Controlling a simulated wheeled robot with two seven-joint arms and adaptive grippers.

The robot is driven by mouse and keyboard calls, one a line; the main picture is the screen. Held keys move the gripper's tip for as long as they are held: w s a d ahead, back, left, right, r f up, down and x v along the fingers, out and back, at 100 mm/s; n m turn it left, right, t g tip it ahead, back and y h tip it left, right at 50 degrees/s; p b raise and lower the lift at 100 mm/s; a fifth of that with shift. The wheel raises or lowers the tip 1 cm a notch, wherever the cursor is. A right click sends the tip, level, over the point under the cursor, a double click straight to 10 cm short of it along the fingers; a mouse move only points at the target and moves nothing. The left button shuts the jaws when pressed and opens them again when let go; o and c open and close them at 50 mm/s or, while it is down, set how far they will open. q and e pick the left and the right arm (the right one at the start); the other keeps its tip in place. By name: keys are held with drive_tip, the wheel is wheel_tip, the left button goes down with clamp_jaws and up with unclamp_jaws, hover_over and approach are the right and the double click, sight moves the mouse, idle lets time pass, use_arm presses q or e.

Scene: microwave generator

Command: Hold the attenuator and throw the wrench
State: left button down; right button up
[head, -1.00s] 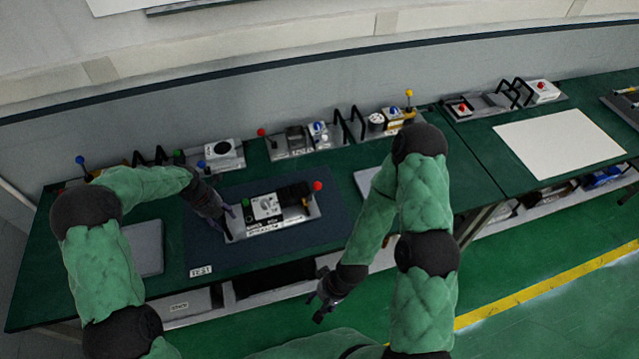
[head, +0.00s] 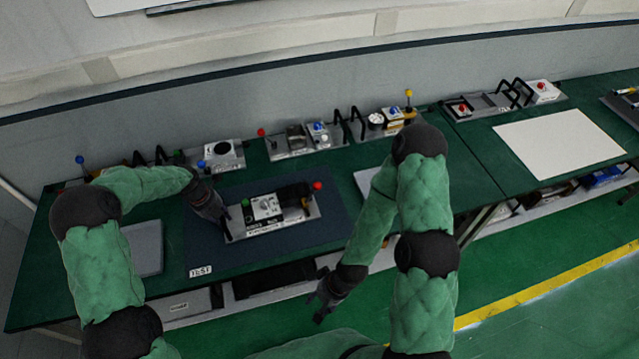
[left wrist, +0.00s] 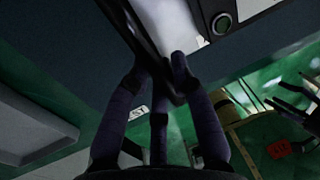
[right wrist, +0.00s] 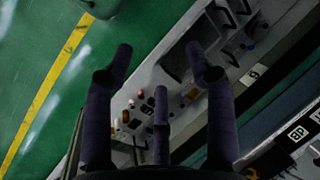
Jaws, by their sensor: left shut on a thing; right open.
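The attenuator (head: 264,208) is a white box with a dial on a silver plate, lying on the dark mat. It has a green knob at its left and a black section toward its right. A red-tipped lever (head: 317,186) stands at its right end; I cannot tell whether this is the wrench. My left gripper (head: 225,217) is shut on the attenuator plate's left end. The left wrist view shows the fingers (left wrist: 165,90) around a dark edge beside a green button. My right gripper (head: 324,302) is open and empty, below the table's front edge.
The dark mat (head: 205,250) has bare room in front of the attenuator. Several other instrument modules (head: 300,140) line the back of the green table. A grey plate (head: 146,247) lies at the left. A white sheet (head: 560,145) lies on the right table.

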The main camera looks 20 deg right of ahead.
idle(0.3)
